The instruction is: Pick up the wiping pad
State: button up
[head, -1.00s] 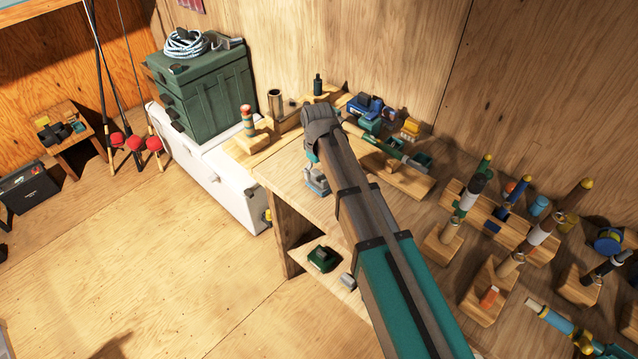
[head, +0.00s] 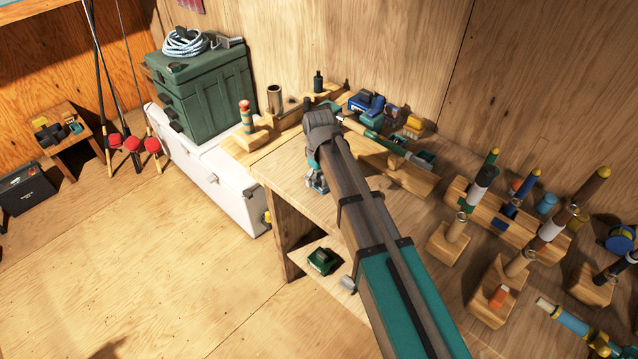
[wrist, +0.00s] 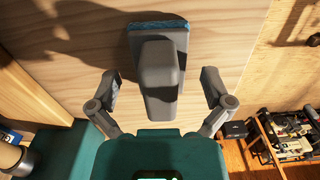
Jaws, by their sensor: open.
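The wiping pad (wrist: 158,28) lies on the wooden bench top in the wrist view. It has a grey body with a raised grey handle and a blue underside edge at its far end. My gripper (wrist: 160,80) is open, one finger on each side of the handle with gaps, not closed on it. In the head view, my arm reaches over the bench, and a small blue-grey shape shows under its end; I cannot tell pad from gripper there.
A dark bottle (head: 318,82) and metal cup (head: 275,99) stand at the back. A green tackle box (head: 205,95) sits on a white cooler (head: 215,180). Bench space left of my arm is clear.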

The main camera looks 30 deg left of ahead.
jog(key=shift+f, duration=0.5)
jog(key=c, duration=1.1)
jog(key=shift+r, duration=0.25)
jog(key=shift+r+p, duration=0.75)
jog(key=s+r+p, duration=0.3)
jog(key=s, duration=0.1)
jog(key=s+a+r+p, duration=0.1)
jog(key=s+r+p, duration=0.3)
jog(key=s, duration=0.1)
jog(key=s+a+r+p, duration=0.1)
jog(key=s+r+p, duration=0.3)
jog(key=shift+s, duration=0.4)
